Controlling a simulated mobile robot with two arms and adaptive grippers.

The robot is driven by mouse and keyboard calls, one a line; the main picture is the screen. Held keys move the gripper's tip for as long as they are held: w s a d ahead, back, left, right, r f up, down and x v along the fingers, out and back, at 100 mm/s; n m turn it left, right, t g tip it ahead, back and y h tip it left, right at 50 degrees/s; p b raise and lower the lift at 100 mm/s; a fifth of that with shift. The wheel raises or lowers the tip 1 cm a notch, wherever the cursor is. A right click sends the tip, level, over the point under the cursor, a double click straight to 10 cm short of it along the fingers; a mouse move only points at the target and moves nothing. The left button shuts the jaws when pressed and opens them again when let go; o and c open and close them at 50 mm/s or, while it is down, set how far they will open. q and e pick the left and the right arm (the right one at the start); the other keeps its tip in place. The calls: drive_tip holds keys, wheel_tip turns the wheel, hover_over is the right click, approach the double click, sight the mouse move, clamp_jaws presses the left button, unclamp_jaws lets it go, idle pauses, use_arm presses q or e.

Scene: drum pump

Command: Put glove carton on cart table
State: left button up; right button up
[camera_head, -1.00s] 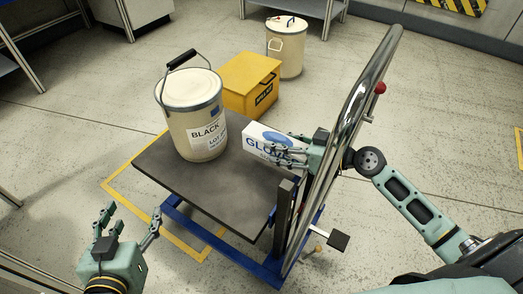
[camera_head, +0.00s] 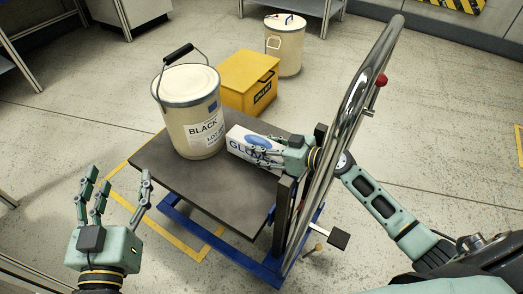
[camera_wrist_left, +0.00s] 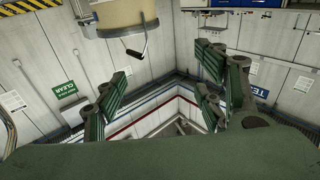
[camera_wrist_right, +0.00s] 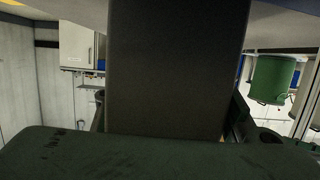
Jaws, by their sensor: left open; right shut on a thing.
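The white and blue glove carton (camera_head: 246,137) is at the right part of the dark cart table (camera_head: 190,185) in the head view, close to the black-labelled bucket. My right gripper (camera_head: 262,151) is shut on the carton, its arm reaching in past the cart's handle. I cannot tell whether the carton's underside touches the table. In the right wrist view a dark surface (camera_wrist_right: 178,65) fills the middle between the fingers. My left gripper (camera_head: 112,200) is open and empty, left of the cart's front; its fingers also show in the left wrist view (camera_wrist_left: 165,95).
A cream bucket (camera_head: 190,105) labelled BLACK stands on the cart table. A yellow box (camera_head: 247,82) and another cream bucket (camera_head: 286,45) stand behind the cart. The curved metal handle (camera_head: 352,110) rises at the cart's right. The table's front part is clear.

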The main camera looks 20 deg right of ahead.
drive_tip(key=shift+w+a+f, duration=0.15)
drive_tip(key=shift+w+f, duration=0.05)
drive_tip(key=shift+f, duration=0.2)
use_arm(q)
drive_tip(key=shift+d+r+t, duration=0.1)
drive_tip(key=shift+r+t, duration=0.4)
drive_tip(key=shift+r, duration=0.45)
drive_tip(key=shift+s+r, duration=0.1)
use_arm(e)
drive_tip(key=shift+f, duration=0.15)
drive_tip(key=o, duration=1.5)
use_arm(q)
drive_tip(key=shift+s+d+r+t+h, duration=0.1)
drive_tip(key=shift+r+t+h, duration=0.2)
drive_tip(key=shift+r+t, duration=0.35)
drive_tip(key=shift+r, duration=0.1)
use_arm(e)
drive_tip(key=shift+s+d, duration=0.3)
drive_tip(key=shift+s, duration=0.1)
use_arm(q)
wheel_tip(320, 180, down, 3)
drive_tip(key=shift+f+g, duration=0.1)
drive_tip(key=shift+g, duration=0.95)
use_arm(e)
drive_tip(key=v, duration=0.6)
drive_tip(key=shift+s+d+r, duration=0.2)
drive_tip(key=shift+r, duration=0.15)
